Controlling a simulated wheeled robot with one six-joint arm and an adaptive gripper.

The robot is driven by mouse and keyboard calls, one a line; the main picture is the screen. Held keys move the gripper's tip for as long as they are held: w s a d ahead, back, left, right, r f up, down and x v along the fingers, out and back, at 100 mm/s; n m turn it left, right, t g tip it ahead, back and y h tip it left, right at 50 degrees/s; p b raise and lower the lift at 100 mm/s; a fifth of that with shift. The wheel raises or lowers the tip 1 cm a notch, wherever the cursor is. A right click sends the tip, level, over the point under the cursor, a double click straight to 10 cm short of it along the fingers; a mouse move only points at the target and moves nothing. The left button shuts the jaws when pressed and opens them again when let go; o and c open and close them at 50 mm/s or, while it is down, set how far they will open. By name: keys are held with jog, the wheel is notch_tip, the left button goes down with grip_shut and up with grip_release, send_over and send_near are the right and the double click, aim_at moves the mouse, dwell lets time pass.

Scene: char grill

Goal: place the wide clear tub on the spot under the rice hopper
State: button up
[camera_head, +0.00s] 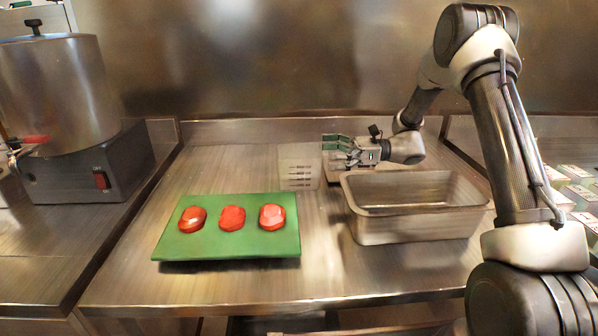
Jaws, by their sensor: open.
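A clear, pale tub (299,168) with dark level marks stands near the back middle of the steel counter, left of the metal pan. My gripper (333,150) is open and points left, at the tub's upper right side. Its fingertips look close to the tub, but I cannot tell if they touch or are in line with it. Nothing shows between the fingers. No rice hopper is clearly recognizable; a steel drum (62,92) with a lid, a red-handled tap and a grey base stands at the left, and I cannot tell if it is the hopper.
A green board (230,246) with three red slices (232,218) lies at the front left. A deep steel pan (415,226) stands right of it, close under my gripper and arm. A steel wall (290,60) closes the back. Bare counter (215,172) lies left of the tub.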

aim_at(306, 152)
jog(key=a, duration=0.6)
jog(key=shift+a, duration=0.1)
jog(key=c, duration=1.2)
